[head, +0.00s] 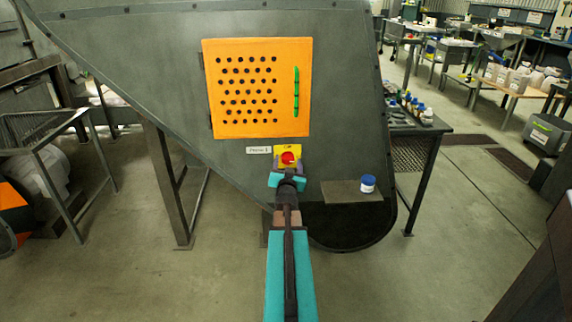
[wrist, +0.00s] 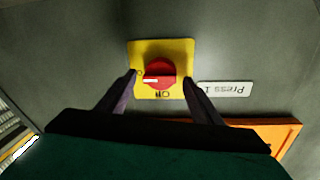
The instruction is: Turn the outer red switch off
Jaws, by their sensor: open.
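A red rotary switch (head: 288,158) sits on a yellow plate (head: 280,150) on the grey machine's front, below an orange door. It also shows in the wrist view, where the red knob (wrist: 160,73) carries a white mark lying about horizontal, and upside-down lettering shows on the yellow plate (wrist: 183,48). My gripper (wrist: 160,78) is open, with one fingertip to each side of the knob and visible gaps between. In the head view my gripper (head: 289,167) reaches up to the switch from below and covers the plate's lower part. Whether the fingertips are level with the knob in depth is unclear.
A white label (head: 258,150) reading "Press" and a number is beside the plate. The orange door (head: 300,126) with holes and a green handle (head: 296,92) is above. A blue-lidded jar (head: 368,184) stands on a small ledge (head: 335,191) to the right.

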